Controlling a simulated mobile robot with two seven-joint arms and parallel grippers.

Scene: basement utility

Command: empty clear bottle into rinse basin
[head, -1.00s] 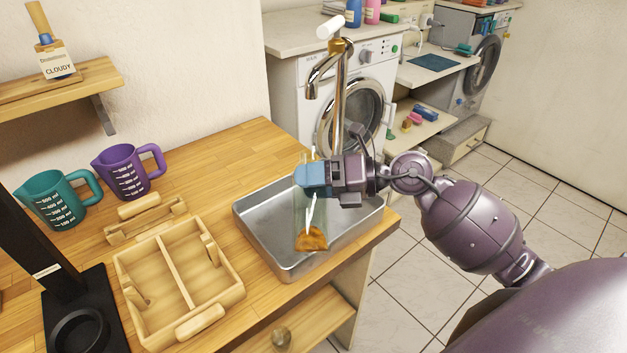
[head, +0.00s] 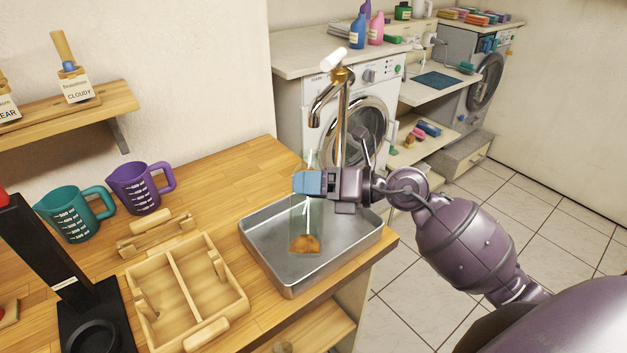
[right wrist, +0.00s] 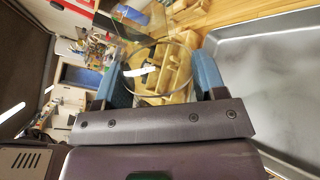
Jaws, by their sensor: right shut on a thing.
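The clear bottle (head: 313,214) stands about upright in the head view, with orange-brown contents in its bottom. My right gripper (head: 307,183) is shut on its upper body with blue finger pads. The bottle overlaps the grey metal rinse basin (head: 345,240) in this view; whether its base touches the basin floor I cannot tell. In the right wrist view the see-through bottle (right wrist: 150,72) sits between the blue fingers of the right gripper (right wrist: 163,76), and the basin (right wrist: 270,85) is at the right. My left gripper is not in view.
A tap (head: 342,110) rises behind the basin, close to the gripper. A wooden divided caddy (head: 168,270), a purple jug (head: 135,190), a teal jug (head: 68,212) and a black stand (head: 75,290) are on the left. Bare wooden counter (head: 225,180) lies behind the caddy.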

